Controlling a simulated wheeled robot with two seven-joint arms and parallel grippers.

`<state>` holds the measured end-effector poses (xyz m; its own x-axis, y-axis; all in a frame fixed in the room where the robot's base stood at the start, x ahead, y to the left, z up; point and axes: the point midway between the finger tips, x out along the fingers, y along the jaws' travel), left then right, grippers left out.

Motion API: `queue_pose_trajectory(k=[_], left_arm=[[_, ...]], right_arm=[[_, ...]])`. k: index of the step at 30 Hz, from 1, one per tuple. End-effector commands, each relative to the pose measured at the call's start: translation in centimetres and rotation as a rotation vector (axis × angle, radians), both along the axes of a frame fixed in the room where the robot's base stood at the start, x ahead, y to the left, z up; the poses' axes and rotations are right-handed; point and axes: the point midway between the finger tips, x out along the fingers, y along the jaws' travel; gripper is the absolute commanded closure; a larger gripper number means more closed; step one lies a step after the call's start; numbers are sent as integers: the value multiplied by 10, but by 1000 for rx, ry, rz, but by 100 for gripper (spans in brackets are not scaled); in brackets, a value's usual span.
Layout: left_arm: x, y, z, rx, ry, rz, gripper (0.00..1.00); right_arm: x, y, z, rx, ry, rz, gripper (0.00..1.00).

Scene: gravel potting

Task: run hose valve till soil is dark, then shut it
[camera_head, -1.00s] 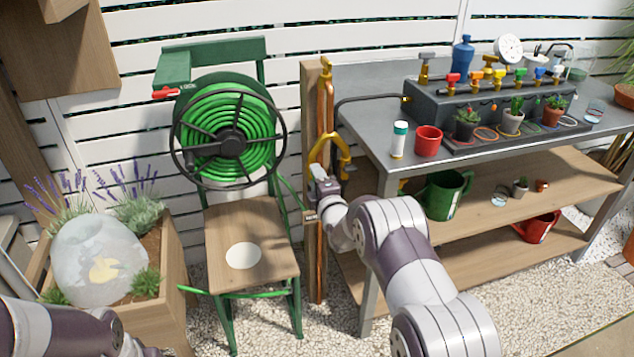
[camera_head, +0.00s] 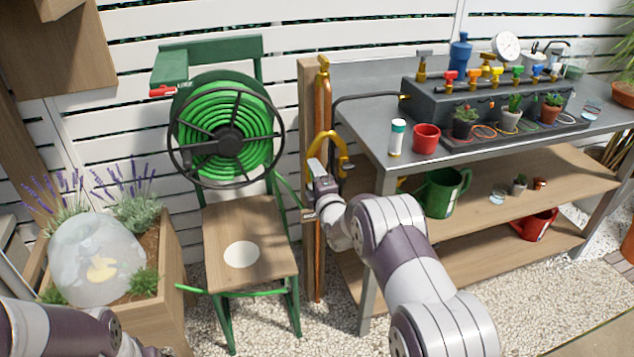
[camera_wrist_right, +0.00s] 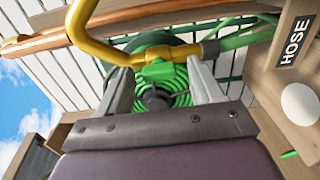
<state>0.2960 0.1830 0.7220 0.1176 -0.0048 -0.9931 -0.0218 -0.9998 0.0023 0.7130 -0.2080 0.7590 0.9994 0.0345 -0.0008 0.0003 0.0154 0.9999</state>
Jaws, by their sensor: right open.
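The hose valve has a green handle (camera_wrist_right: 157,72) on a brass pipe fitting (camera_wrist_right: 160,50), beside a sign reading HOSE. My right gripper (camera_wrist_right: 160,84) is open, with its two fingers on either side of the green handle; I cannot tell whether they touch it. In the head view my right gripper (camera_head: 316,166) is at the yellow curved pipe (camera_head: 331,140) on the wooden post, and hides the handle. Brown soil (camera_head: 151,242) shows in the wooden planter (camera_head: 160,310) around lavender and small plants. My left gripper is out of view.
A metal bench (camera_head: 365,95) stands at the right with small potted plants, colored valves and a red cup (camera_head: 426,138). A clear dome (camera_head: 97,262) sits in the planter.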

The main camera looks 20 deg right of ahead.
Motion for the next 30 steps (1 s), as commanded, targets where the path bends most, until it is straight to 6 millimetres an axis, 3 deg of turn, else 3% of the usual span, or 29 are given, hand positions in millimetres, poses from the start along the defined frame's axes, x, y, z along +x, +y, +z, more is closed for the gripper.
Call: queue_pose_trajectory(k=[5,12,16,21,30], left_arm=[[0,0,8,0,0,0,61],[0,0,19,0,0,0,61],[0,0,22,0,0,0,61],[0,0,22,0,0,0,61],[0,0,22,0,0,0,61]], right_arm=[[-26,-1,3,0,2,-1,34],[-89,-3,3,0,3,0,34],[-114,-4,1,-1,3,0,34],[-125,-5,0,-1,1,0,34],[-125,-4,0,-1,1,0,34]])
